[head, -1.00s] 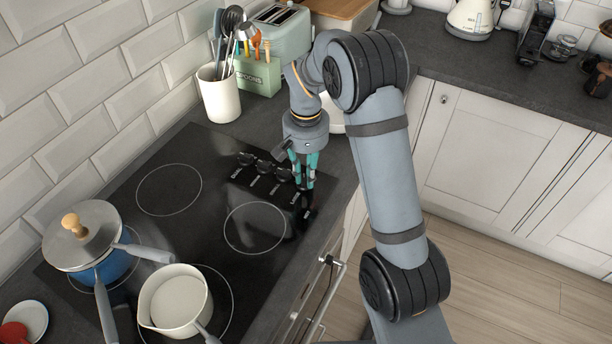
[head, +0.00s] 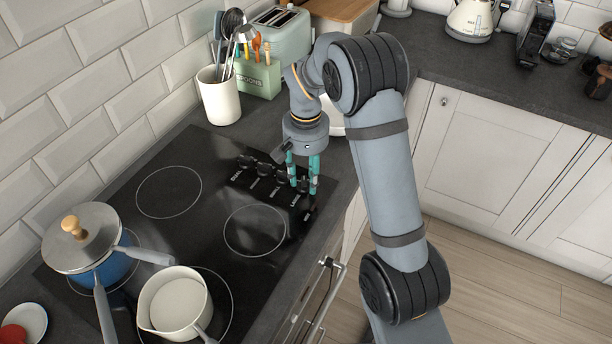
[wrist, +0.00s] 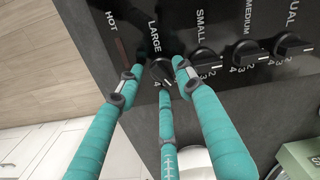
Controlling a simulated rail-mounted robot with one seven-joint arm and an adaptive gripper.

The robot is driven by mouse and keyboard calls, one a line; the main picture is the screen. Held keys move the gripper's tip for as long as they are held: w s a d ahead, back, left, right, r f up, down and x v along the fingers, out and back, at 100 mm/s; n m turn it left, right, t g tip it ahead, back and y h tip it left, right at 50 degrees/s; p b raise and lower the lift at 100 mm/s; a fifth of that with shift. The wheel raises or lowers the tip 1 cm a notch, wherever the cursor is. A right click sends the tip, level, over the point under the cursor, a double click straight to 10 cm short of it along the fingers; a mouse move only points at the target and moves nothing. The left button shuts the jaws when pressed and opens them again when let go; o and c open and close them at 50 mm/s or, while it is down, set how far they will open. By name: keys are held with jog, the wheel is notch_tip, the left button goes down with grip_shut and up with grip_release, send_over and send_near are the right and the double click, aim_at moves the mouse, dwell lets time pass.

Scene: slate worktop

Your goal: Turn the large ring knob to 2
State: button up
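The large ring knob (wrist: 159,71) is a black knob under the label LARGE in the wrist view. A 4 shows beside its lower edge, and a pale mark shows at its lower right. Fingers cover the other numbers, so I cannot tell its exact setting. My gripper (wrist: 157,78) has teal fingers with dark tips, spread around this knob with gaps beside it. I cannot tell whether any finger touches it. In the head view my gripper (head: 303,188) points down at the front end of the knob row, and the fingers partly hide the knob there.
The small (wrist: 205,58), medium (wrist: 246,52) and dual (wrist: 289,43) knobs stand in a row close by. A saucepan (head: 176,302) and a lidded blue pot (head: 107,270) stand on the hob (head: 210,215). A utensil crock (head: 219,97) stands behind.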

aim_at(306, 181)
notch_tip(306, 181, up, 12)
dwell(0.6)
notch_tip(306, 181, down, 12)
jog(key=shift+f, duration=0.1)
dwell(0.7)
